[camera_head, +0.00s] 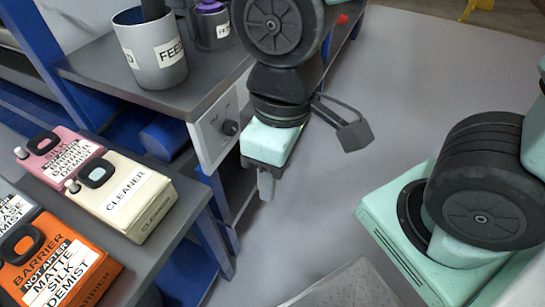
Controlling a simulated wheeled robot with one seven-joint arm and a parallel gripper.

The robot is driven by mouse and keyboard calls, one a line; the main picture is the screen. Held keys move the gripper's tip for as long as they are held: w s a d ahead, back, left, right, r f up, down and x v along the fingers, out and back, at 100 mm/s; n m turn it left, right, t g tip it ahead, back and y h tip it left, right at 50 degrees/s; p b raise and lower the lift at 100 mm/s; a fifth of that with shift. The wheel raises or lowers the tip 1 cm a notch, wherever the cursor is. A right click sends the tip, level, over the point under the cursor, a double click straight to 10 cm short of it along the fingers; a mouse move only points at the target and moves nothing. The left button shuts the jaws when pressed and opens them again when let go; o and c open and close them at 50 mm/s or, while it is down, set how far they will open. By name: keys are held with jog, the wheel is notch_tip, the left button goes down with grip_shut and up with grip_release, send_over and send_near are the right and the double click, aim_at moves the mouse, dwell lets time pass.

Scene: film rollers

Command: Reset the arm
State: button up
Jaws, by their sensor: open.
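My gripper (267,186) hangs at the end of my mint and black arm in the upper middle of the view. It points down, over the floor beside the benches, to the right of a white panel with a dark knob. The gripper is seen nearly edge-on, open, with nothing visible between its fingers. A dark bracket sticks out to the right of the wrist. My arm's mint and black base joint (483,200) fills the right side. The upper part of the arm is cut off by the top edge.
The bench at left holds a cream CLEANER can (122,203), a pink can (62,158) and an orange BARRIER can (55,262). A grey FEED cup (150,52) stands on the grey shelf (95,68), near a dark labelled container (213,27). Grey floor (330,210) is open at centre.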

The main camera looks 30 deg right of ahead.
notch_tip(320, 180, up, 19)
jog(key=p, duration=1.9)
jog(key=shift+f, duration=0.1)
